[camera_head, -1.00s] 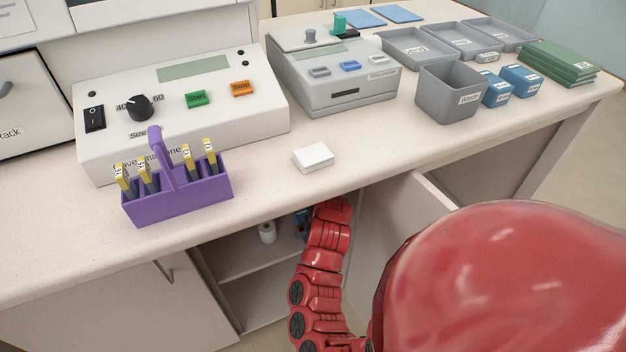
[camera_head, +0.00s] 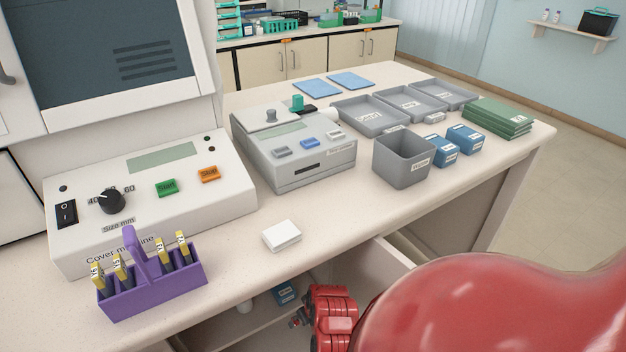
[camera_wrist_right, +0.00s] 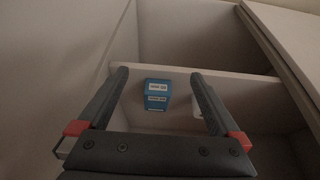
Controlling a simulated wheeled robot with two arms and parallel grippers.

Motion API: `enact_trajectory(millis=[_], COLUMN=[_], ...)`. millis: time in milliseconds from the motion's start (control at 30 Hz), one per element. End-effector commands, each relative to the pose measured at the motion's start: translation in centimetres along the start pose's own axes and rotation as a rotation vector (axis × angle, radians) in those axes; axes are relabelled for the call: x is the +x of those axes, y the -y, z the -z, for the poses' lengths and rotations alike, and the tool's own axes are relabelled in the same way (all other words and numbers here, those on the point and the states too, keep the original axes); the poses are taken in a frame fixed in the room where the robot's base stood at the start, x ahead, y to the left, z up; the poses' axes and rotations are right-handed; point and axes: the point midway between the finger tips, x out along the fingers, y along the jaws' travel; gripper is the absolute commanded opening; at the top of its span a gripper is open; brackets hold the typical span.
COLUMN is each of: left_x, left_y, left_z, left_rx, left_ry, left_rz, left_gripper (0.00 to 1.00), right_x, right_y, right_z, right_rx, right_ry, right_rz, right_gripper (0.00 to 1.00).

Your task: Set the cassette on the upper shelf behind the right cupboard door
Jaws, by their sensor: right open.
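The cassette, a blue box with white labels (camera_head: 284,292), stands inside the open right cupboard on a shelf, below the counter. It also shows in the right wrist view (camera_wrist_right: 157,95), seen between the fingertips but apart from them. My right gripper (camera_wrist_right: 160,75) is open and empty, facing the cupboard. In the head view the right gripper (camera_head: 297,320) is small and partly hidden at the cupboard opening. The right cupboard door (camera_head: 385,252) stands open, its lower part hidden by my arm. My left gripper is not in view.
On the counter are a purple slide rack (camera_head: 155,291), a white box (camera_head: 281,235), a grey bin (camera_head: 403,160) and two blue boxes (camera_head: 464,139). The counter's front edge overhangs the cupboard.

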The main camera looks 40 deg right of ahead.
Motion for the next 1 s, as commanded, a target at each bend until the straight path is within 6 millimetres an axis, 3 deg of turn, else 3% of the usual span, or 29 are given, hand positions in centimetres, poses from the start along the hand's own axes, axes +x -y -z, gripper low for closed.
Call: enact_trajectory(millis=[100, 233, 1000], left_x=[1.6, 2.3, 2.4], left_y=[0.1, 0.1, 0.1], left_z=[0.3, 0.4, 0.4], left_rx=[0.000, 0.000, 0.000], left_ry=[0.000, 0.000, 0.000], left_rz=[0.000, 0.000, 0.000], left_gripper=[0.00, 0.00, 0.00], right_x=[-0.9, -1.1, -1.0], right_y=[0.2, 0.2, 0.2], right_z=[-1.3, -2.2, -2.7], right_rx=[0.001, 0.001, 0.000], right_ry=[0.011, 0.007, 0.004], right_rz=[0.006, 0.007, 0.006], right_gripper=[1.00, 1.00, 1.00])
